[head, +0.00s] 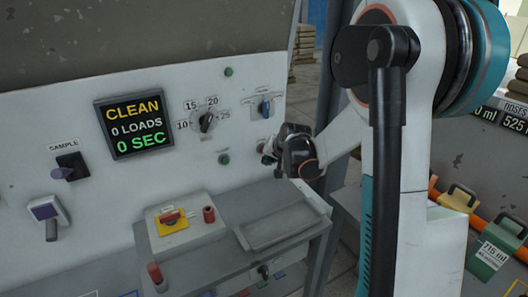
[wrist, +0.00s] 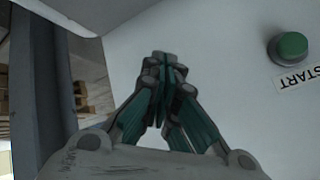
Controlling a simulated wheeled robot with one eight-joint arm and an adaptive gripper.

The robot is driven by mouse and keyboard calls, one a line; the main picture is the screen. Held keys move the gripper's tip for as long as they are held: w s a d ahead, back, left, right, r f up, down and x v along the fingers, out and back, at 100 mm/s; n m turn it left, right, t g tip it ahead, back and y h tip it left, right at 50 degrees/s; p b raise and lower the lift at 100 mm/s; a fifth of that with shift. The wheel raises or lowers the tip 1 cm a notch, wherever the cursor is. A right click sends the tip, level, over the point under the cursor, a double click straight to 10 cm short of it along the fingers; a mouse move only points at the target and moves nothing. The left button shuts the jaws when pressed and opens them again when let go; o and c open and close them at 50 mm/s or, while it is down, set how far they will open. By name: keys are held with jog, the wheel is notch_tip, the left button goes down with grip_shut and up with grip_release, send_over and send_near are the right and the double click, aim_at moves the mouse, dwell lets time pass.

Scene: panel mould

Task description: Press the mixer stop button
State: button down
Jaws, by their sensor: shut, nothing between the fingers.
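The white control panel (head: 150,185) holds the buttons and dials. In the head view a small reddish button (head: 261,147) shows at the panel's right, partly covered by my gripper (head: 277,153). I cannot read a label on it. A green button (head: 224,159) sits to its left, and in the wrist view a green button (wrist: 292,46) labelled START is at upper right. In the wrist view my gripper (wrist: 164,70) is shut and empty, its fingertips in front of bare white panel. No stop button shows in that view. I cannot tell whether the fingertips touch anything.
A display (head: 137,126) reads CLEAN, 0 LOADS, 0 SEC. A numbered dial (head: 206,122) and a blue switch (head: 265,108) are above my gripper. Below, a grey ledge (head: 225,210) juts out with a red switch on a yellow plate (head: 171,220). A grey post (wrist: 45,90) stands left in the wrist view.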

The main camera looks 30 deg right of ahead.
jog(key=s, duration=0.5)
jog(key=shift+d, duration=0.1)
dwell(0.4)
dwell(0.6)
